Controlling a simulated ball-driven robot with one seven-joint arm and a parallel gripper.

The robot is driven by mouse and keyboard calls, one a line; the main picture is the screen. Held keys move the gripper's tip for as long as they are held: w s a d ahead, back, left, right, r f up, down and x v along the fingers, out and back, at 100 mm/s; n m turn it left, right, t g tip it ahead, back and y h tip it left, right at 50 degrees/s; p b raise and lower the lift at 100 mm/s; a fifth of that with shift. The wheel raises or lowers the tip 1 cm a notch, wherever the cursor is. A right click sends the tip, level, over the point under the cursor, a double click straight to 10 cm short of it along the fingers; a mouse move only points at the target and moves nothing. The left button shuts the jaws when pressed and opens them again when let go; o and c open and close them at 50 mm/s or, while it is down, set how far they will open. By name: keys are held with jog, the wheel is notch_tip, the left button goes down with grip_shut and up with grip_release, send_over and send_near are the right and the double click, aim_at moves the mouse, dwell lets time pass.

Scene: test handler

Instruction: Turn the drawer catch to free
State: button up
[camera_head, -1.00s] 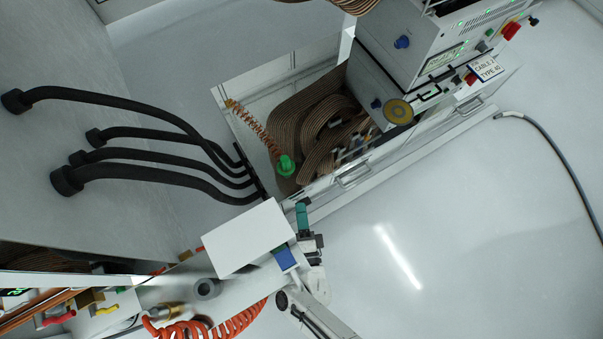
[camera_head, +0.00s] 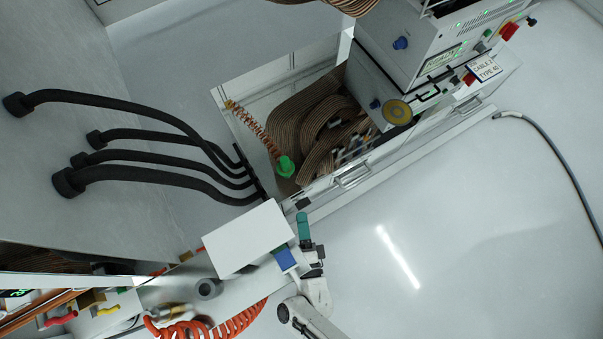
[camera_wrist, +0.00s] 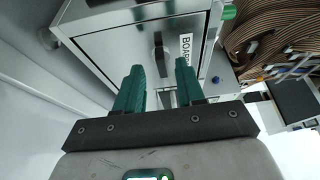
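In the wrist view, a dark upright catch (camera_wrist: 159,54) sits on a grey metal drawer front (camera_wrist: 115,50), beside a white label (camera_wrist: 186,46) whose visible letters begin "BOA". My gripper (camera_wrist: 158,70) shows two green fingers, apart with nothing between them. The catch appears in the gap between the fingertips, beyond them; contact is not visible. In the head view my gripper (camera_head: 304,226) is at the lower middle, by a white box top (camera_head: 245,238). The catch cannot be made out surely there.
An open bay with coiled brown cable (camera_head: 310,125) and a green-ended coiled lead (camera_head: 285,166) lies above my gripper. Several black hoses (camera_head: 150,170) run at left. Orange coiled tubing (camera_head: 235,325) lies below. The pale floor (camera_head: 430,220) at right is clear.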

jog(key=v, duration=0.8)
jog(key=shift+p, duration=0.3)
